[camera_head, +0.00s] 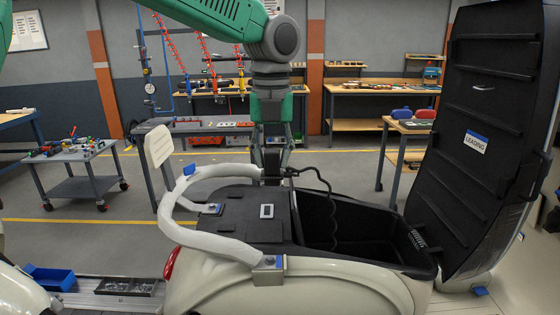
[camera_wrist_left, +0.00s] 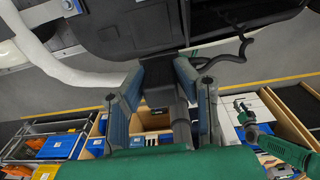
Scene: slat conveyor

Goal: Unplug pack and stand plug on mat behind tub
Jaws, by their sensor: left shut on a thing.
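My left gripper (camera_head: 272,172) comes down from above at the far side of the scooter body, near the tub's left end. It is shut on a dark plug (camera_head: 290,172). In the left wrist view the left gripper (camera_wrist_left: 163,78) has the black plug (camera_wrist_left: 160,92) between its fingers. A black coiled cable (camera_head: 328,190) runs from the plug over and down into the open black tub (camera_head: 372,218); the cable (camera_wrist_left: 228,52) also shows in the wrist view. The black mat-like deck (camera_head: 232,228) lies left of the tub. The pack cannot be made out clearly. My right gripper is out of view.
The raised seat lid (camera_head: 490,140) stands at the right. A white curved grab rail (camera_head: 205,241) loops around the deck's left side. Work benches (camera_head: 385,88) and a tool cart (camera_head: 75,160) stand farther back. A blue bin (camera_head: 50,278) is at lower left.

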